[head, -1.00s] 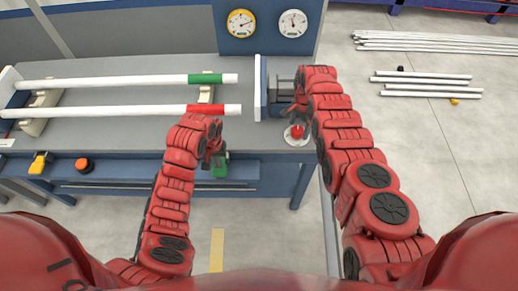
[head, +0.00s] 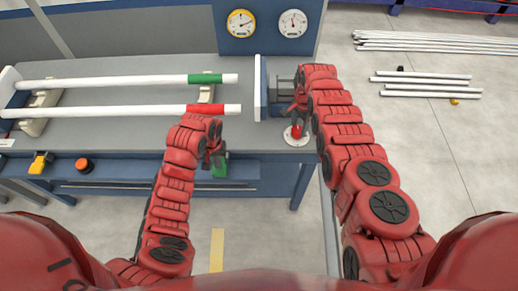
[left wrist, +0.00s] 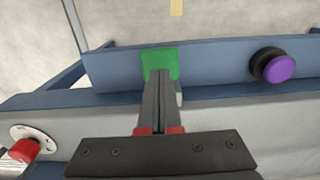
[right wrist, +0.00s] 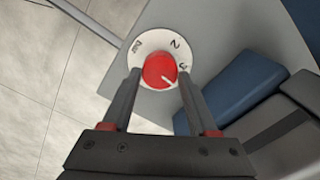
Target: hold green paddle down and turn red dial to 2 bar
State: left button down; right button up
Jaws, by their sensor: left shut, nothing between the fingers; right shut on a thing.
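The green paddle (left wrist: 161,62) is on the blue front rail, under the tip of my left gripper (left wrist: 159,76). In the head view, the paddle (head: 219,171) shows beside my left gripper (head: 216,158), which is shut with nothing between its fingers. The fingertips overlap the paddle; how far it is pressed is unclear. The red dial (right wrist: 159,70) sits on a white round scale at the bench corner. My right gripper (right wrist: 158,78) has a finger on each side of the dial and is shut on it. The dial's white mark points lower right, past the 2 and the figure beside it.
A yellow-rimmed gauge (head: 241,23) and a white gauge (head: 292,23) are on the blue back panel. Two white pipes, green-banded (head: 120,81) and red-banded (head: 120,110), lie on the bench. A purple button (left wrist: 279,67) is on the rail beside the paddle.

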pick_arm(q)
jog(key=shift+f, duration=2.05)
jog(key=shift+s, duration=0.15)
pick_arm(e)
jog(key=n, duration=0.3)
jog(key=shift+n, duration=0.3)
pick_arm(q)
jog(key=shift+f, duration=0.1)
pick_arm(e)
jog(key=shift+s+n, duration=0.1)
jog(key=shift+n, duration=1.6)
